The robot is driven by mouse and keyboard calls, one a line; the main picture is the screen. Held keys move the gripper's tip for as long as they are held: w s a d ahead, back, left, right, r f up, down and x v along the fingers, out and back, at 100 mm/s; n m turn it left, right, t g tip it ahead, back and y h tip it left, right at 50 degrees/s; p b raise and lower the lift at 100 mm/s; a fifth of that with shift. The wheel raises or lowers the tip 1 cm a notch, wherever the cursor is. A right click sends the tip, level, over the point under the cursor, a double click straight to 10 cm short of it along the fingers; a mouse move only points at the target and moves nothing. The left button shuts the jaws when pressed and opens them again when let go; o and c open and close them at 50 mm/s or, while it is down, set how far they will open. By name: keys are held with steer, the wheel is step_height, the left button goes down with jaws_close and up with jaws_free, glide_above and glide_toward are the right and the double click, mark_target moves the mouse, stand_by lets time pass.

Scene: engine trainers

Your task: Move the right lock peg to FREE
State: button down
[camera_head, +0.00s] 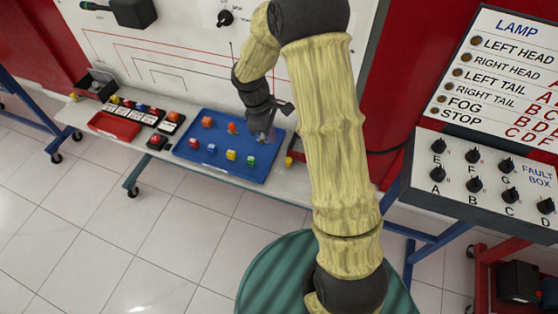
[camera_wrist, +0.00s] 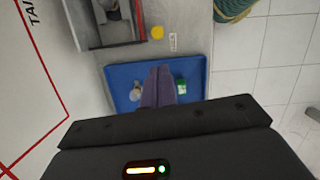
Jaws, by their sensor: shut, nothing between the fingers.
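A small yellow peg (camera_head: 290,160), seemingly the right lock peg, stands on the bench edge just right of the blue tray. In the wrist view the yellow peg (camera_wrist: 157,32) is beyond the tray, between a grey box and a small white label (camera_wrist: 173,42). The label's text is too small to read. My gripper (camera_head: 263,139) is over the right part of the tray, left of the peg and apart from it. In the wrist view its fingers (camera_wrist: 158,86) are together and empty.
The blue tray (camera_head: 219,171) holds several coloured pieces. An open grey box (camera_wrist: 119,20) with a dark handle stands beside the peg; my arm hides that area in the head view. A green stool (camera_head: 265,270) stands in front, and the fault box (camera_head: 480,190) is at right.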

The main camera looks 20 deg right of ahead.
steer(key=x, duration=0.9)
steer(key=shift+s+d+f, duration=0.1)
steer(key=shift+f, duration=0.3)
steer(key=shift+s+n, duration=0.35)
steer(key=shift+n, duration=0.05)
stand_by(0.4)
